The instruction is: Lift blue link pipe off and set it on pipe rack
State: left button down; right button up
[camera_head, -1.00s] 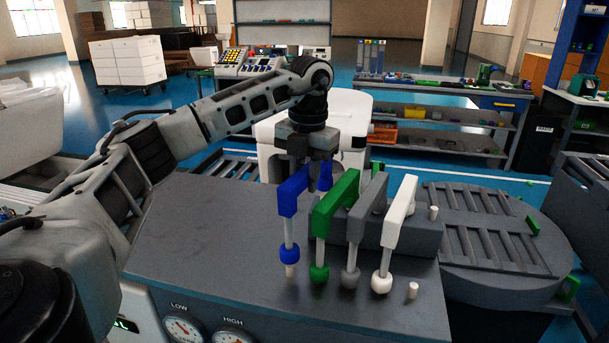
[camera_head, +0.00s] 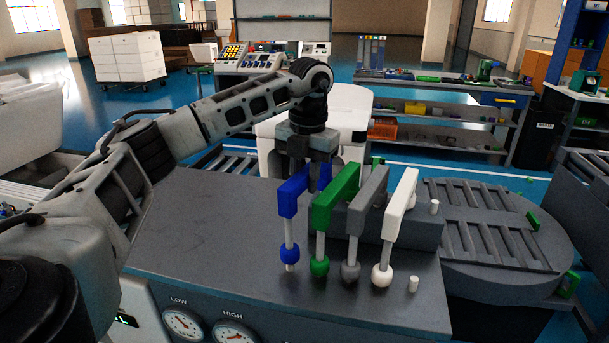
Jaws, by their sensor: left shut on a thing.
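The blue link pipe (camera_head: 291,201) stands upright in the head view, at the left end of a row of pipes. My left gripper (camera_head: 308,172) is shut on its upper part, from behind; the blue pipe and green pipe partly hide its fingertips. The blue collar (camera_head: 289,254) at its near lower end sits higher than the neighbouring collars, with a short pale peg end (camera_head: 290,268) visible beneath it. Its far leg is mostly hidden. The row stands on a grey cabinet top (camera_head: 210,225); I cannot tell for certain which part is the pipe rack. My right gripper is out of view.
Green (camera_head: 334,195), grey (camera_head: 367,202) and white (camera_head: 402,203) link pipes stand close to the right of the blue one. A round ribbed platform (camera_head: 490,240) is at right. The cabinet top's left is clear.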

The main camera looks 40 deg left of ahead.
pick_arm(q)
jog(key=shift+f+b, duration=0.35)
jog(key=shift+f, duration=0.4)
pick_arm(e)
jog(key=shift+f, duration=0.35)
pick_arm(q)
jog(key=c, duration=1.1)
grip_release()
notch_tip(320, 180, up, 5)
jog(key=shift+w+d+f, duration=0.1)
jog(key=shift+d+f, duration=0.05)
notch_tip(320, 180, up, 7)
jog(key=shift+d+f+p, duration=0.1)
jog(key=shift+d+p, duration=0.05)
jog(key=shift+p, duration=0.95)
notch_tip(320, 180, up, 4)
jog(key=shift+d+r+p, duration=0.15)
jog(key=shift+r+p, duration=0.1)
jog(key=shift+p, duration=0.6)
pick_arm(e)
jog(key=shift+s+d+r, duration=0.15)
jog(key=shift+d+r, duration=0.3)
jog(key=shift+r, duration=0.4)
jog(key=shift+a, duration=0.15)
